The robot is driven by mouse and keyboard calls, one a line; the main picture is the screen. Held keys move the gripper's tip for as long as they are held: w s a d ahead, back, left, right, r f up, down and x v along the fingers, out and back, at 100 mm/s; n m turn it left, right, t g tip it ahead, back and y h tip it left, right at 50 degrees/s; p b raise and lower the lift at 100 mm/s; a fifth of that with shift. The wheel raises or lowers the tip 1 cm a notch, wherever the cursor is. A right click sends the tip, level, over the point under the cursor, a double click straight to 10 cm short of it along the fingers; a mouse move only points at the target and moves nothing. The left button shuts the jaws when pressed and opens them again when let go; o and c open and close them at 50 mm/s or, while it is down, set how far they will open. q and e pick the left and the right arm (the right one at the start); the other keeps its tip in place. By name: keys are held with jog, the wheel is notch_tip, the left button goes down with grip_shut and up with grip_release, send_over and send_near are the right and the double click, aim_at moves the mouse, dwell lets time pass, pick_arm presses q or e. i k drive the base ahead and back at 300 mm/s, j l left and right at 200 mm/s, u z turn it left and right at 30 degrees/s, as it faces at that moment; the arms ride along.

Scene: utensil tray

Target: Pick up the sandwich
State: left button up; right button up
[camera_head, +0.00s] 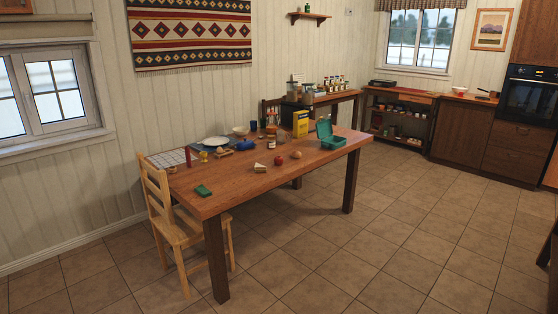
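A small pale wedge that looks like the sandwich (260,168) lies on the wooden table (300,172), near its front long edge. It is small in the picture, so its filling cannot be made out. An open teal box (331,143), possibly a lunch box, stands to its right near the table's right end. Neither of my grippers shows in this view.
A red fruit (278,160) and a round brownish item (296,155) lie just right of the wedge. A green item (203,190) lies near the left corner. A yellow box (300,123), plate (215,141) and bowl (241,130) stand behind. A chair (176,235) stands at the left end; front floor is clear.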

aim_at(258, 169)
jog(key=i+l+z, duration=0.15)
jog(key=i+z, duration=0.15)
jog(key=i, duration=0.4)
jog(key=i+z, duration=0.3)
jog(key=i, duration=0.35)
jog(key=i+j+z, duration=0.3)
jog(key=i, duration=0.4)
jog(key=l, duration=0.1)
